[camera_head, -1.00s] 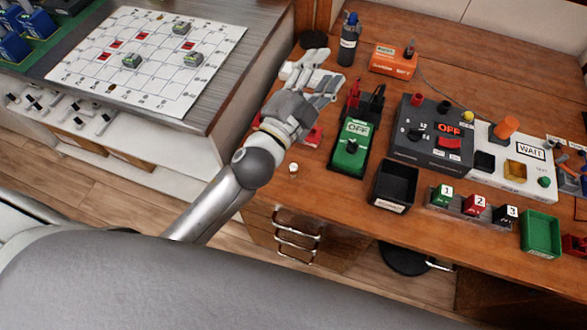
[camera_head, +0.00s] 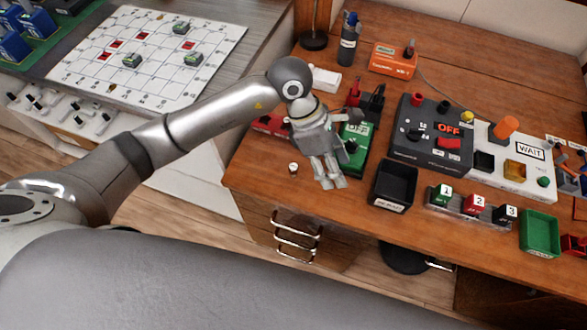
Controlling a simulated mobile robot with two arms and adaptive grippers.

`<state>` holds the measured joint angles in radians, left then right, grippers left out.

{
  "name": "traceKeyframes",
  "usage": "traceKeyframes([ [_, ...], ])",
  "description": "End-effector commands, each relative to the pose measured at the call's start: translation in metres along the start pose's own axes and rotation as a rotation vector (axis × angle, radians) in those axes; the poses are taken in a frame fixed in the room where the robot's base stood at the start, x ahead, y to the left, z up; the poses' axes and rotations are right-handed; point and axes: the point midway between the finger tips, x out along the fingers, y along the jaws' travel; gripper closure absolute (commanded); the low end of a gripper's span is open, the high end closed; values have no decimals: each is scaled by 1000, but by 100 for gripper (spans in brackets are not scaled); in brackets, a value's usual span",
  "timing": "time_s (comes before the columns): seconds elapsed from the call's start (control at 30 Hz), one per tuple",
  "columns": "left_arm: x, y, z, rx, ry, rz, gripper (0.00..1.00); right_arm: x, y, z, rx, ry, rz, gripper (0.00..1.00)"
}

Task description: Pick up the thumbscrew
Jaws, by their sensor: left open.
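A small pale, knob-like piece (camera_head: 293,168), which looks like the thumbscrew, stands on the wooden desk (camera_head: 262,190) near its front left edge. My left gripper (camera_head: 333,183) points down toward the front of the desk, just right of this piece and apart from it. Its fingers are open with nothing seen between them. The left gripper and wrist cover part of the green box marked OFF (camera_head: 357,153). My right gripper is out of view.
A black open tray (camera_head: 394,199) with a label stands right of the gripper. Numbered blocks (camera_head: 474,206) and a green tray (camera_head: 540,233) lie further right. A dark panel (camera_head: 432,155) is behind. A red item (camera_head: 270,124) sits left of the wrist.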

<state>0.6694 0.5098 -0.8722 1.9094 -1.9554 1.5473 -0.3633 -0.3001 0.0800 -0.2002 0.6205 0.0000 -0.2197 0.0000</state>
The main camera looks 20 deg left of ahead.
Motion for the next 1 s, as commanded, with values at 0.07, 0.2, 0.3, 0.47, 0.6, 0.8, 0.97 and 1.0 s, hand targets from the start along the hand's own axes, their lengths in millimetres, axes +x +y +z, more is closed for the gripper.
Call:
traceKeyframes([
  [0.07, -12, 20, -32, 18, 162, 62, 52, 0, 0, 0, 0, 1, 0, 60],
  [0.2, -34, 41, -71, 22, 363, 129, 52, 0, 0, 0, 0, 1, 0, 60],
  [0.3, -43, 47, -85, 18, 431, 150, 52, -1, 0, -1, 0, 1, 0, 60],
  [0.47, -29, 51, -97, 14, 456, 151, 52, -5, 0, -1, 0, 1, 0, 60],
  [0.6, -9, 54, -106, 13, 452, 151, 52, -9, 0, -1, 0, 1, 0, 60],
  [0.8, 5, 58, -112, 16, 451, 153, 52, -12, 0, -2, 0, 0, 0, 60],
  [0.97, 19, 62, -118, 14, 450, 150, 52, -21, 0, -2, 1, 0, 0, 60],
  [1.0, 24, 64, -119, 13, 450, 150, 52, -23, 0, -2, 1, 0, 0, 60],
])
